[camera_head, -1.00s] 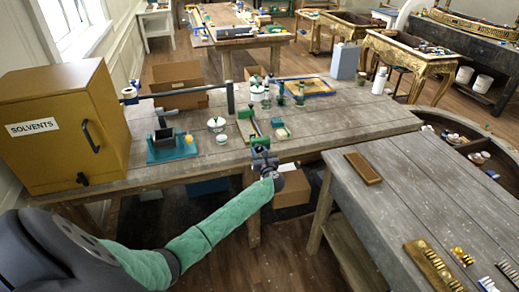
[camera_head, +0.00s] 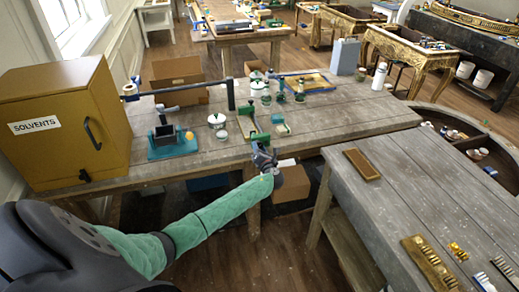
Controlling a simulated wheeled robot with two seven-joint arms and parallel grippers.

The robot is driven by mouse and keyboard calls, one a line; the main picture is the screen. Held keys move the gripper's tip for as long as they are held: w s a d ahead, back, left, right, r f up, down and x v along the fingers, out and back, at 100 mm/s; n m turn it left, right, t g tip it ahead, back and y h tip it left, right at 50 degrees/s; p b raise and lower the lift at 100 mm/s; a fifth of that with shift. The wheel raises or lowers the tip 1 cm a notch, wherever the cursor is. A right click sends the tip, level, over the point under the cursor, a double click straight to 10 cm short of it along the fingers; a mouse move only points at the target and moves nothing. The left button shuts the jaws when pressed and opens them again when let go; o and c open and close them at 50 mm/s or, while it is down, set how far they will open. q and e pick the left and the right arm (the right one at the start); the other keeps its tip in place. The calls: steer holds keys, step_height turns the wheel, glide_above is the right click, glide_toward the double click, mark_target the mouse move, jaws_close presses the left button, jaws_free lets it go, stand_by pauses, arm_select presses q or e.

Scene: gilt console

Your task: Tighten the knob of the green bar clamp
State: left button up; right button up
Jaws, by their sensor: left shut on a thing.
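The green bar clamp (camera_head: 252,119) lies along the workbench (camera_head: 330,128), its near end at the bench's front edge. My left gripper (camera_head: 260,146) is at that near end, shut on what looks like the clamp's knob; the gripper's own body hides most of the knob. My left arm, in a green sleeve, reaches up to it from the lower left. My right gripper does not show.
A yellow solvents cabinet (camera_head: 62,122) stands at the left of the bench. A teal vise stand (camera_head: 172,143), small jars (camera_head: 217,120) and a green block (camera_head: 283,129) are near the clamp. A second table (camera_head: 410,185) is at right.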

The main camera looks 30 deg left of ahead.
arm_select(q)
steer(key=shift+d+f, duration=0.15)
steer(key=shift+f, duration=0.05)
steer(key=o, duration=0.8)
steer(key=shift+c, duration=0.2)
steer(key=shift+o, duration=1.2)
steer(key=shift+r, duration=0.15)
steer(key=b+v, duration=0.3)
steer(key=v, duration=0.5)
steer(key=shift+b, duration=0.35)
